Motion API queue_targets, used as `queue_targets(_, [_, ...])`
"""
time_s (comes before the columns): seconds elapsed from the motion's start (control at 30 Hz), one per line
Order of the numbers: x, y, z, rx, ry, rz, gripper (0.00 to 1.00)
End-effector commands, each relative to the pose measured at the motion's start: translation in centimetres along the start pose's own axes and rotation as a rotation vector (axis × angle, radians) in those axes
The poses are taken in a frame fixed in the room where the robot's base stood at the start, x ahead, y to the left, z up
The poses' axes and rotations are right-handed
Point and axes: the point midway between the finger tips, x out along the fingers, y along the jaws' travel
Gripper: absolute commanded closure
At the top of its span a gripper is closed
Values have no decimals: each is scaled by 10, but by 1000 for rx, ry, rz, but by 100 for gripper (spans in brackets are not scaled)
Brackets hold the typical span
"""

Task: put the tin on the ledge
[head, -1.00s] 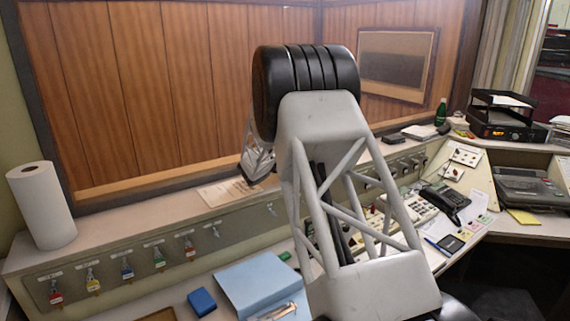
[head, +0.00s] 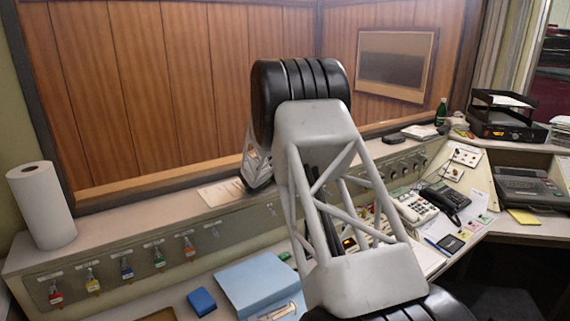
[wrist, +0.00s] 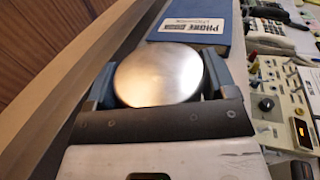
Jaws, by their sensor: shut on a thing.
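The tin (wrist: 158,75) shows in the wrist view as a round, shiny metal lid, seen from above. My gripper (wrist: 160,82) is shut on it, with a blue-grey finger on each side. In the head view my own arm hides the tin and the fingers. The ledge (head: 145,215) is the long pale shelf top along the wood-panelled wall, above the row of key hooks. I cannot tell whether the tin touches anything below it.
A blue phone book (wrist: 195,28) lies just beyond the tin. A paper towel roll (head: 41,205) stands at the ledge's left end. Papers (head: 222,192) lie mid-ledge. Telephones (head: 445,198) and switch panels are at right. The ledge between roll and papers is clear.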

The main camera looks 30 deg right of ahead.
Motion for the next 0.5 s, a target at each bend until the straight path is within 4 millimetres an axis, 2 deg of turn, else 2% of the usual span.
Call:
queue_targets(0.43, [0,0,-2,1,-1,0,56])
queue_targets(0.47, [0,0,-3,1,0,0,17])
queue_targets(0.5, [0,0,-3,1,0,0,11])
